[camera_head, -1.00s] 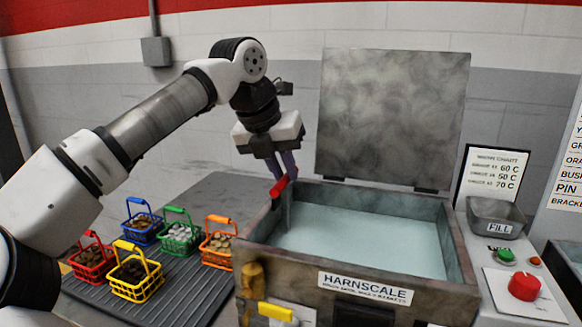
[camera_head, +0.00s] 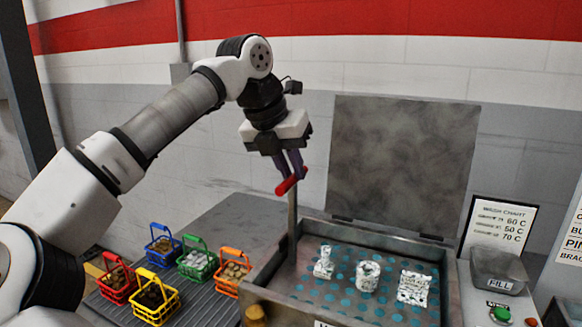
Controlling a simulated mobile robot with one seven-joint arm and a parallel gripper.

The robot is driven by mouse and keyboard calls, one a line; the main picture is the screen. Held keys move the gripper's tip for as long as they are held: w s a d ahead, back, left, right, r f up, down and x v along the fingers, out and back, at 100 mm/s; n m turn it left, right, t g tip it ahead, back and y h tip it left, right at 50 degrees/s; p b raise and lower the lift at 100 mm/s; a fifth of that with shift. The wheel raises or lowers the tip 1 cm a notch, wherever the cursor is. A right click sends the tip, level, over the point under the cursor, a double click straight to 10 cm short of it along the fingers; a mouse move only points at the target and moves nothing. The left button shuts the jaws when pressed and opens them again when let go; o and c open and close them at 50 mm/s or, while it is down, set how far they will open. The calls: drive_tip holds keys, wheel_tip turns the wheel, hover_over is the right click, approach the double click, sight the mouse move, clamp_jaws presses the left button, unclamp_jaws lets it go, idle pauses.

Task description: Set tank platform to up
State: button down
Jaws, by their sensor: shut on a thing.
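The tank (camera_head: 262,284) is open, its grey lid (camera_head: 402,160) standing upright behind it. The tank platform (camera_head: 345,300), a grey plate dotted with blue-looking holes, shows near the tank's rim. A grey post (camera_head: 292,225) rises at the tank's left side and carries a red handle (camera_head: 287,187). My gripper (camera_head: 293,172) is shut on the red handle, well above the rim. The tank's front is cut off by the frame.
Several small baskets of parts, including a yellow one (camera_head: 153,303) and a green one (camera_head: 196,262), stand on a ribbed tray left of the tank. A wash chart (camera_head: 497,228), a fill bin (camera_head: 499,268) and a green button (camera_head: 501,313) are at the right.

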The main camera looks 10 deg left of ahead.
drive_tip(key=shift+w+r, duration=0.1)
drive_tip(key=shift+r, duration=0.25)
drive_tip(key=c, duration=1.5)
unclamp_jaws()
drive_tip(key=shift+o, duration=0.7)
drive_tip(key=shift+f, duration=0.1)
drive_tip(key=v, duration=1.4)
drive_tip(key=shift+a+f, duration=0.1)
drive_tip(key=shift+f, duration=0.1)
